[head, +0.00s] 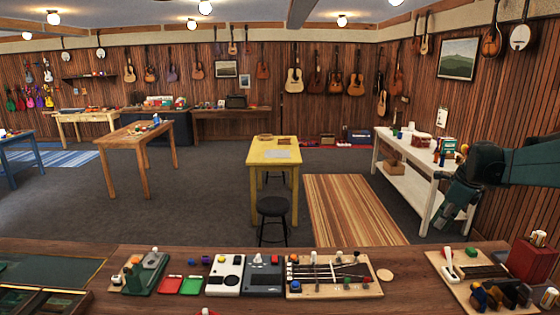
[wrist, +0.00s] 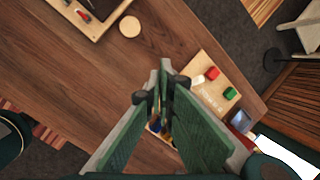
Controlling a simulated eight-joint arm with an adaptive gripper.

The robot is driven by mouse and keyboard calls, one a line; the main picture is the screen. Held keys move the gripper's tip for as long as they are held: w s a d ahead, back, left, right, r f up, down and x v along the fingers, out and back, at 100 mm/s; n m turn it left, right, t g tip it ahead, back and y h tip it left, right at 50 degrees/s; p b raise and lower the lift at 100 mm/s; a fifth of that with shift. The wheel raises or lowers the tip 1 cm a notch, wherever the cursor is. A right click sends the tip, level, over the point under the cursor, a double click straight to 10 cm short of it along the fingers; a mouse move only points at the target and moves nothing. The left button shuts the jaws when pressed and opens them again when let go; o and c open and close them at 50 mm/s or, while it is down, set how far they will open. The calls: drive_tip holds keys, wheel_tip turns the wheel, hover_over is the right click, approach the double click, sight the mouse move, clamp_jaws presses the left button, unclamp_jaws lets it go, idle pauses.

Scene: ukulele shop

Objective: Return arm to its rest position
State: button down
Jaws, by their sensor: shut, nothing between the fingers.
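My dark green arm comes in from the right edge of the head view. My gripper (head: 445,219) hangs from it above the right side of the counter, in front of the white table. In the wrist view my gripper (wrist: 166,72) has its two green fingers together at the tips, with nothing held between them. It is over the wooden counter (wrist: 75,95), beside a light wooden board (wrist: 208,93). The fingers hide part of this board and some small items at its lower end.
The counter (head: 140,255) carries several boards and small items, including a fretboard-like panel (head: 330,275) and a round wooden disc (head: 385,275). A red box (head: 530,260) stands at its right end. A white table (head: 405,150) and a yellow table (head: 273,155) stand beyond.

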drive_tip(key=s+a+r+n+t+b, duration=0.1)
drive_tip(key=s+a+n+b, duration=0.1)
drive_tip(key=s+a+n, duration=0.65)
drive_tip(key=s+a+r+n+t+b, duration=0.1)
drive_tip(key=s+a+n, duration=0.4)
drive_tip(key=s+a, duration=0.7)
drive_tip(key=s+a+f+n+b, duration=0.1)
drive_tip(key=s+a+f+n, duration=0.5)
drive_tip(key=s+a+n, duration=0.1)
drive_tip(key=s+a+f+n+t+b, duration=0.1)
drive_tip(key=s+a+f+n, duration=0.4)
drive_tip(key=s, duration=0.5)
drive_tip(key=shift+s+a+f+n+t+h+b, duration=0.15)
drive_tip(key=shift+a+f+n+t+h+b, duration=0.2)
drive_tip(key=shift+a+n+b, duration=0.45)
drive_tip(key=shift+a, duration=0.15)
idle(1.0)
